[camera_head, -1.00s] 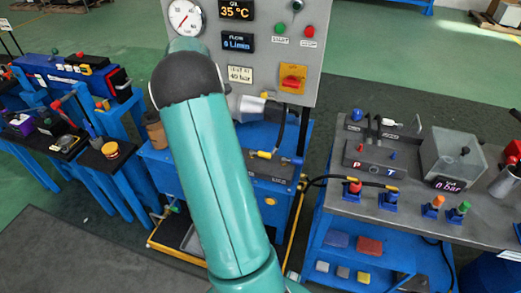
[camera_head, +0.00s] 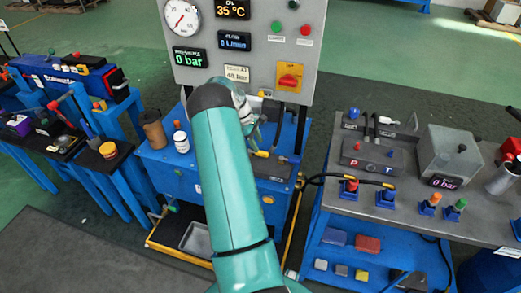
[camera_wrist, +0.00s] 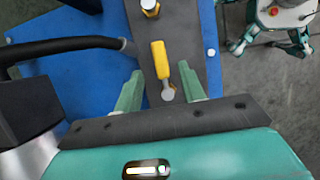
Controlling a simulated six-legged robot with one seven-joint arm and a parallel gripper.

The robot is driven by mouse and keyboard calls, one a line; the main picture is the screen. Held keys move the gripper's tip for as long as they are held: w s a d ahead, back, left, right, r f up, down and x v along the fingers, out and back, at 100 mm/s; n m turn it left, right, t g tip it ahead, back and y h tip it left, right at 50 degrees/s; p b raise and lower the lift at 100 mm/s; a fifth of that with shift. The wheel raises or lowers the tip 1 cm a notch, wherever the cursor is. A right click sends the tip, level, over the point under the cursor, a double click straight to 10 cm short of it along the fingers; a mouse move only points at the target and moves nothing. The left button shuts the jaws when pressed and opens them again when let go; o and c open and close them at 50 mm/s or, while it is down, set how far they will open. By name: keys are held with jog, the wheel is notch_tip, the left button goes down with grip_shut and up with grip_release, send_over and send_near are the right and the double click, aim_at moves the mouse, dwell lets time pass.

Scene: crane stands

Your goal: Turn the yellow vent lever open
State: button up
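The yellow vent lever (camera_wrist: 160,60) is in the middle of the wrist view, on a dark grey plate (camera_wrist: 139,22). Its yellow handle points up in the picture, and a short silver stem runs down to a round pivot. My gripper (camera_wrist: 160,71) is open, with one green finger on each side of the lever's lower part. I see gaps between the fingers and the lever; the height difference is hard to tell. In the head view, a small yellow part (camera_head: 262,154) that looks like the lever shows beside my arm, and my gripper is mostly hidden behind the arm.
A black hose (camera_wrist: 70,46) runs to the plate's left side. A grey gauge panel (camera_head: 330,30) stands behind, its pressure display (camera_head: 189,57) reading 0 bar. A grey-topped bench (camera_head: 340,200) with fittings is at right. A brown cup (camera_head: 153,130) and white bottle (camera_head: 181,140) stand left.

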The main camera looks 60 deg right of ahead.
aim_at(262, 152)
jog(key=shift+x, duration=2.1)
grip_shut()
